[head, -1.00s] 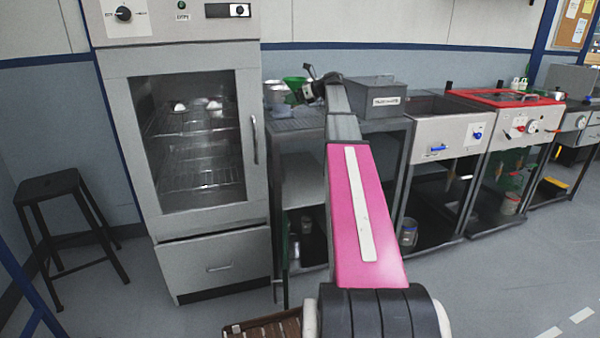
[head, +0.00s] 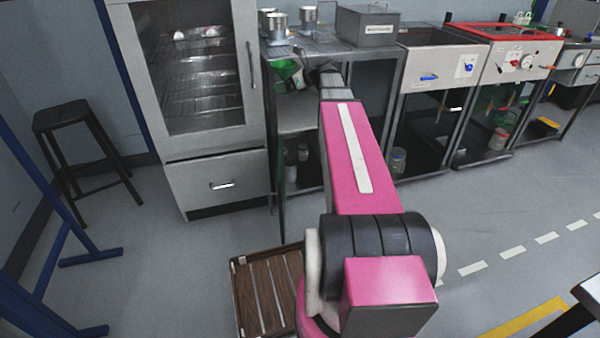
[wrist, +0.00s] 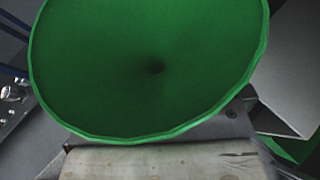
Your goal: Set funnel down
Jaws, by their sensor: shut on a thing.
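The green funnel (head: 287,69) is in front of the steel bench, just below the level of its top in the head view. My gripper (head: 299,80) is shut on it, though the fingers are small and partly hidden by the arm there. In the wrist view the funnel (wrist: 150,55) fills the upper middle, its wide mouth facing the camera and a dark hole at its centre. I cannot tell whether the funnel touches the shelf or bench.
The bench top (head: 330,48) holds metal pots (head: 275,27) and a grey labelled box (head: 367,26). A shelf (head: 297,118) lies under it. A glass-doored cabinet (head: 197,75) stands left, a black stool (head: 80,125) beyond. A brown slatted crate (head: 241,300) lies on the floor.

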